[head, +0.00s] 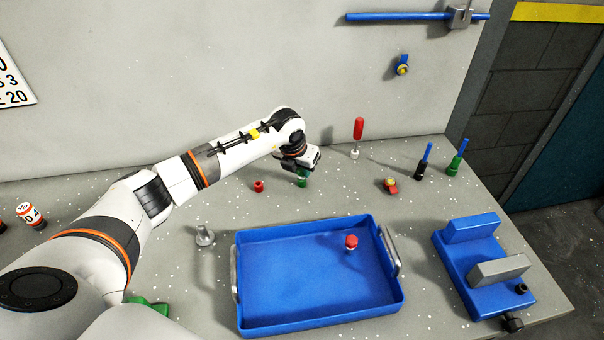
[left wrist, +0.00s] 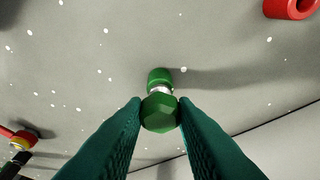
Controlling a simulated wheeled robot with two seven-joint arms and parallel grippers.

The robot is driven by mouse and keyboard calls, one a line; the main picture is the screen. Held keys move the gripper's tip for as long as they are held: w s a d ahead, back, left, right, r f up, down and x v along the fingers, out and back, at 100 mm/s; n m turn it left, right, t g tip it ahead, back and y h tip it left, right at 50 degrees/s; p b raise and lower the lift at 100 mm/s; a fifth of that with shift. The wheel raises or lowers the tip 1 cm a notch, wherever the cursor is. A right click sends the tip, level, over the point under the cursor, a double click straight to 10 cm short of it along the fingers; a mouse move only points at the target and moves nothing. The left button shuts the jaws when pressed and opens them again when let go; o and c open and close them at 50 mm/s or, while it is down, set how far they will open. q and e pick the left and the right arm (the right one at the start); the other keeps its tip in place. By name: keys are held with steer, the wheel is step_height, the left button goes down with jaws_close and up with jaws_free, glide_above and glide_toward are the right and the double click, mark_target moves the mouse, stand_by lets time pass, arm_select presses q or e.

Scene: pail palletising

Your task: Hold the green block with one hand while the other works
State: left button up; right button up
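A small green piece (head: 302,180) stands on the grey table, directly under my left gripper (head: 300,163). In the left wrist view, it has a faceted green head (left wrist: 160,113), a silver neck and a round green base. My left gripper's two teal fingers (left wrist: 160,108) lie against both sides of that head, with no gap visible. Another green object (head: 150,305), possibly a block, shows at the lower left, mostly hidden by my left arm. My right gripper is not in view.
A blue tray (head: 240,285) holds a red-capped piece (head: 351,242). A blue vise-like fixture (head: 458,262) stands at the right. A red ring (head: 258,186), a red-handled tool (head: 358,130) and a red-and-yellow piece (head: 390,185) stand around the gripper. The wall rises behind.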

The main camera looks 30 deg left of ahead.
mark_target(301, 170)
arm_select(q)
jaws_close()
steer(key=shift+r+p, duration=1.65)
steer(key=shift+r, duration=1.05)
